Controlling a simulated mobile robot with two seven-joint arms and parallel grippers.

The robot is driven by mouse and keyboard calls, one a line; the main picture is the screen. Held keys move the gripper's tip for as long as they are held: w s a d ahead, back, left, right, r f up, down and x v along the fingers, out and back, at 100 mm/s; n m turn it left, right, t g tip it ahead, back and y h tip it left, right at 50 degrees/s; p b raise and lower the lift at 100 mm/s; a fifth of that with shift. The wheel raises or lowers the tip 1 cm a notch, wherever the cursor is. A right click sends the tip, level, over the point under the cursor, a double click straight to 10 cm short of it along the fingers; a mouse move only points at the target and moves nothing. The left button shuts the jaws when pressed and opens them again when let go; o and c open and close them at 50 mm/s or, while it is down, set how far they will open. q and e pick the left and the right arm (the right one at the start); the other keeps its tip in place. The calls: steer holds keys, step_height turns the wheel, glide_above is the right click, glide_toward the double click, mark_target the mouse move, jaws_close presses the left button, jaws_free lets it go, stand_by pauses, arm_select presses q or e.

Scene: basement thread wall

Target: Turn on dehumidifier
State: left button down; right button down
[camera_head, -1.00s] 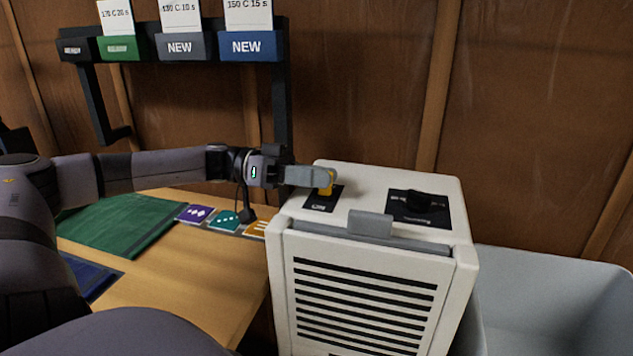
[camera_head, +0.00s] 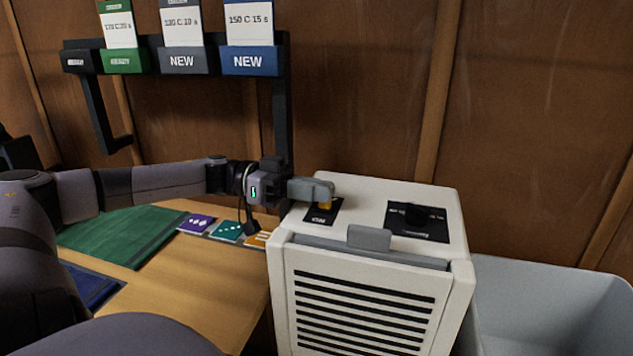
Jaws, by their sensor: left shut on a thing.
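The white dehumidifier (camera_head: 295,262) stands right of the table, with a black slatted front and a grey tab (camera_head: 369,238) at its top front edge. On its top left is a black plate (camera_head: 314,216) with a yellow switch (camera_head: 325,206). My right gripper is not in view.
The wooden table (camera_head: 178,287) holds a green mat (camera_head: 120,235), a blue mat (camera_head: 92,284) and small coloured cards (camera_head: 226,231). A black rack (camera_head: 283,120) with labelled cards hangs behind. A grey bin (camera_head: 550,300) stands at the right.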

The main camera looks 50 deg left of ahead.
arm_select(q)
steer(key=shift+s+d+r+m+p, duration=0.2)
steer(key=shift+r+m+p, duration=0.15)
steer(key=shift+m+p, duration=0.55)
steer(key=m+p, duration=0.2)
steer(key=shift+s+f+p, duration=0.15)
steer(key=shift+s+p, duration=0.15)
steer(key=shift+p, duration=0.1)
steer(key=shift+s+d+f+m+p, duration=0.1)
steer(key=shift+s+f+m+p, duration=0.05)
steer(key=shift+m+p, duration=0.4)
steer(key=shift+s+d+f+m+p, duration=0.1)
steer(key=shift+f+m+p, duration=0.05)
steer(key=shift+m+p, duration=0.35)
steer(key=c, duration=1.2)
jaws_free()
steer(key=p+v, duration=0.1)
steer(key=v, duration=0.6)
